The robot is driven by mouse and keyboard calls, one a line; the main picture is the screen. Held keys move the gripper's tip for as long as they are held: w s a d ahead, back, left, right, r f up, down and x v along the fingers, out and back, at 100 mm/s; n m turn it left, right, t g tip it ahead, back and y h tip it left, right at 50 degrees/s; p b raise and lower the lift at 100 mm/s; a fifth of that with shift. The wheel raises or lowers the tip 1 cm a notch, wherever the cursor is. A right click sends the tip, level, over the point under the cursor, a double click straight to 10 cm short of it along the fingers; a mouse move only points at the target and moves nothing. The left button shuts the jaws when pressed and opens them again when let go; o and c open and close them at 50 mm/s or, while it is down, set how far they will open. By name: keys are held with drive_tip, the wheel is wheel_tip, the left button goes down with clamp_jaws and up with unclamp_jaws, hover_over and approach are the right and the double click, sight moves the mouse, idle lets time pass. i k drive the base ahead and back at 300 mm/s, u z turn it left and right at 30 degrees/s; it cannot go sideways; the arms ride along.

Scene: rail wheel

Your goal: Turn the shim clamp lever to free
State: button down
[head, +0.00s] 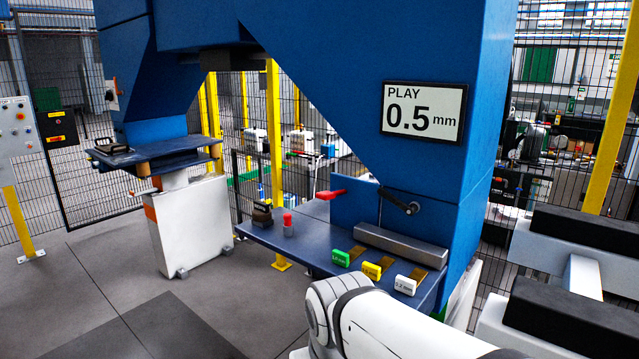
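A dark lever with a round black knob (412,208) sticks out from the blue machine column, just above a grey clamp bar (400,247). Its rod slants down to the right; I cannot read any marking for its positions. The bar lies across the back of several brass shims, whose tags are green (341,258), yellow (372,270) and white (405,285). A red handle (330,194) sticks out left of the column; I cannot tell what it works. My gripper is out of view; only a white part of my arm shows at the bottom.
The blue shelf (300,244) carries a small red-topped item (288,221) and a dark block (262,213) at its left end. A display (423,112) reads "PLAY 0.5 mm". Black-topped white blocks (570,310) stand at right. The floor at left is clear.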

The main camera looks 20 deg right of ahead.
sight(410, 210)
drive_tip(key=k, duration=1.15)
drive_tip(key=z, duration=0.35)
drive_tip(key=i, duration=1.65)
drive_tip(key=u, duration=0.15)
